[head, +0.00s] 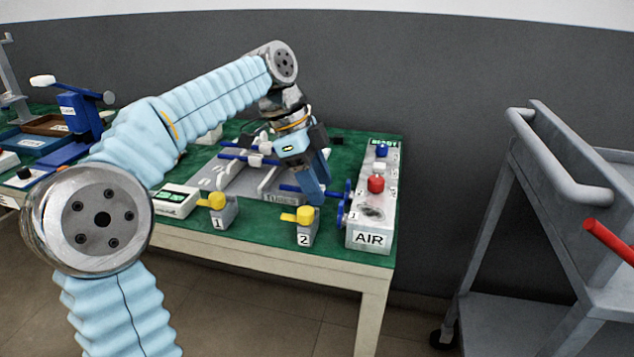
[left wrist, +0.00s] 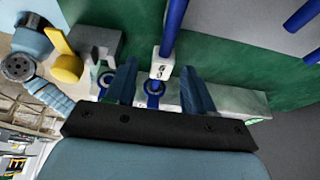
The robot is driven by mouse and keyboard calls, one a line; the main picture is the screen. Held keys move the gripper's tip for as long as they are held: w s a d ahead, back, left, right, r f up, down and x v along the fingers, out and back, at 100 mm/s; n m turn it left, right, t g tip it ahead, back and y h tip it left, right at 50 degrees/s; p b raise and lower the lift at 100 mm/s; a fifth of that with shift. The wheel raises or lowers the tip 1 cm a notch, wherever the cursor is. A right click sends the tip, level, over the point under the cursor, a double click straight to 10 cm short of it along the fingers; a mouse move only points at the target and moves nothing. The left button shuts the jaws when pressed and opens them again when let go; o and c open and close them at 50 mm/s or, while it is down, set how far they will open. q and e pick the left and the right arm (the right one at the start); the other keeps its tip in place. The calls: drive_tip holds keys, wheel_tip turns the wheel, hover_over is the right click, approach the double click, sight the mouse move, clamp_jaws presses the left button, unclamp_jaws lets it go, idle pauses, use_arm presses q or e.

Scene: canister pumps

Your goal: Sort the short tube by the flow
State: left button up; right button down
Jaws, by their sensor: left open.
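My left gripper (head: 312,190) is over the right part of the green bench, between valve block 2 (head: 304,232) and the AIR box (head: 371,225). It is open. In the left wrist view its two dark blue fingers (left wrist: 160,92) stand either side of a blue ring. A blue tube (left wrist: 173,25) with a white marked collar (left wrist: 162,65) runs down towards the gap between them. I cannot tell whether the fingers touch it. Valve block 1 (head: 222,216) stands further left; both valves have yellow knobs. My right gripper is not in view.
A grey rack (head: 225,176) with blue tubes lies behind the valves. A white meter with a green display (head: 176,200) stands to its left. Blue and brown trays (head: 48,125) and a blue stand are at far left. A grey cart (head: 575,190) stands right of the bench.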

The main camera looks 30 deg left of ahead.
use_arm(q)
clamp_jaws()
drive_tip(key=shift+a, duration=0.15)
drive_tip(key=shift+s+a, duration=0.15)
drive_tip(key=shift+a, duration=0.5)
drive_tip(key=shift+s+a, duration=0.15)
drive_tip(key=shift+a, duration=0.45)
drive_tip(key=shift+r, duration=0.1)
wheel_tip(320, 180, up, 4)
drive_tip(key=p, duration=0.4)
drive_tip(key=shift+r, duration=0.95)
